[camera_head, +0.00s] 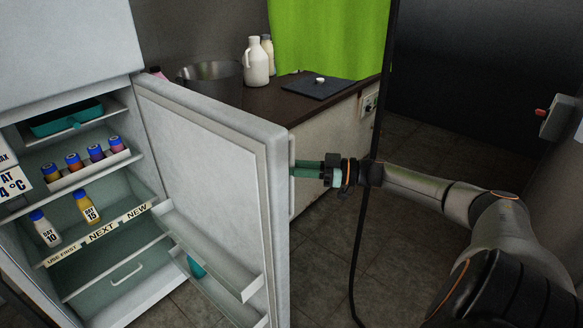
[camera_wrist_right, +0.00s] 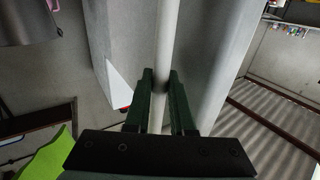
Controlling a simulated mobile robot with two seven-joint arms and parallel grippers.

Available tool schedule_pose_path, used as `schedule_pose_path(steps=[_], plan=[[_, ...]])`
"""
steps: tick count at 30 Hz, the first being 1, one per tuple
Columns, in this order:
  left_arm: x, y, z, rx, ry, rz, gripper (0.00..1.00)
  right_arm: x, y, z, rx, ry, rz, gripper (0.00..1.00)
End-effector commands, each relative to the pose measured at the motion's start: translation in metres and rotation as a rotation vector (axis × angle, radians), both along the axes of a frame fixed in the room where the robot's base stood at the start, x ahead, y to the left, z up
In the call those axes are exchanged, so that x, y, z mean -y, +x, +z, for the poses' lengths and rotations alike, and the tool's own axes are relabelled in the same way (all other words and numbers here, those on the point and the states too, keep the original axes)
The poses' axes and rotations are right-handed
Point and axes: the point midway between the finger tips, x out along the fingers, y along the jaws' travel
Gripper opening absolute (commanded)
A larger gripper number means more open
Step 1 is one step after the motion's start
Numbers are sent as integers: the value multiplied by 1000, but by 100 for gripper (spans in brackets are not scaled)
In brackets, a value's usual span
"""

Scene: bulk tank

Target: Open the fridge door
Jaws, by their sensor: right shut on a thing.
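The white fridge door (camera_head: 205,165) stands swung wide open from the fridge body (camera_head: 65,45), showing the shelves inside. My right gripper (camera_head: 298,169) is at the outer side of the door, near its free edge. In the right wrist view its green fingers (camera_wrist_right: 161,78) are shut on the pale door handle (camera_wrist_right: 167,35), a long bar running between them. My left gripper is in neither view.
Small bottles (camera_head: 85,206) and a teal tray (camera_head: 66,118) sit on the fridge shelves. Behind the door is a dark counter (camera_head: 300,103) with a white jug (camera_head: 256,64). A thin dark pole (camera_head: 373,150) stands near my right arm. The floor (camera_head: 410,260) around it is clear.

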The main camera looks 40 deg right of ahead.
Motion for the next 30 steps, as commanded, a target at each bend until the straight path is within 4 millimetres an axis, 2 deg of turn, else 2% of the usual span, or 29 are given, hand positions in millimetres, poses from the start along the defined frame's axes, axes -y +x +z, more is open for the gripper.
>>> schedule_pose_path(steps=[8,9,16,25,30], plan=[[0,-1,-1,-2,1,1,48,1,0,0,0,0,-2,0],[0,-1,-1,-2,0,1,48,0,0,0,0,0,-2,26],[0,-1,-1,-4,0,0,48,0,0,0,-1,-1,-1,51],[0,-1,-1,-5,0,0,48,1,-1,-1,-2,-1,0,52],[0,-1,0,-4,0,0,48,9,-11,-2,-6,-2,-2,52]])
